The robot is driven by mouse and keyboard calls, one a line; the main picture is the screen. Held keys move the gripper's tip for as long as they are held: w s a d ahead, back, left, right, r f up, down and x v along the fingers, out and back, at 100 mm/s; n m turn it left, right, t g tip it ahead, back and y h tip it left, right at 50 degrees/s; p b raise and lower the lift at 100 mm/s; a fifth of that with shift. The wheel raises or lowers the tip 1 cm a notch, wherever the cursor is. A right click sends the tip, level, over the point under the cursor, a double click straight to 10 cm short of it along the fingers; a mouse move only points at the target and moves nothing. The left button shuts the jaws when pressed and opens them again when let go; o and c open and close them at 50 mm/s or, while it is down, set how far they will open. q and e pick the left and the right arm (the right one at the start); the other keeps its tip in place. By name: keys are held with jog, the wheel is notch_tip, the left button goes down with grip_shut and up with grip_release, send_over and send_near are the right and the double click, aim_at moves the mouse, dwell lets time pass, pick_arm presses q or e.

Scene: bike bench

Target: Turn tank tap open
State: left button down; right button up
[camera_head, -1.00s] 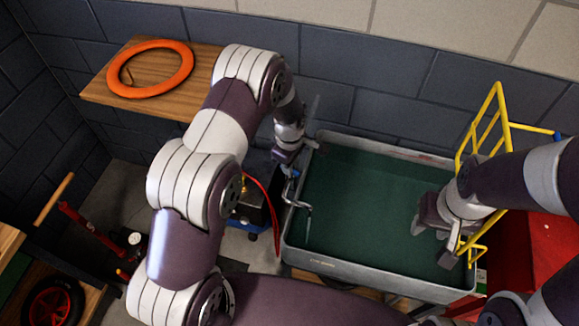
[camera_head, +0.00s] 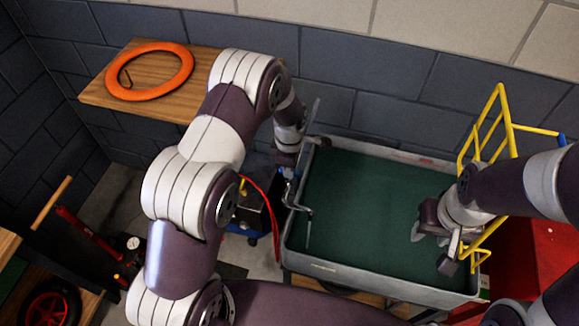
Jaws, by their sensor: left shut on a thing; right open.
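The tank (camera_head: 330,268) is a grey-rimmed rectangular tub with a dark green inside. The tap (camera_head: 297,201) is a thin metal fitting on the tank's left rim, with a spout bending over the inside. My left gripper (camera_head: 290,168) is at the upper left corner of the tank, shut at the tap's upper end. Its fingers and the tap handle are largely hidden by the wrist, so the handle's angle cannot be told. My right gripper (camera_head: 432,245) is open and empty over the right part of the tank.
A yellow rack (camera_head: 495,125) and a red box (camera_head: 535,245) stand right of the tank. An orange ring (camera_head: 150,70) lies on a wooden shelf (camera_head: 110,98) at the upper left. A red hose (camera_head: 265,205) and blue unit lie left of the tank.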

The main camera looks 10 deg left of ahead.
pick_arm(q)
jog(key=c, duration=1.2)
grip_release()
jog(key=shift+o, duration=0.2)
notch_tip(320, 180, up, 13)
jog(key=b, duration=0.3)
jog(key=shift+f, duration=0.15)
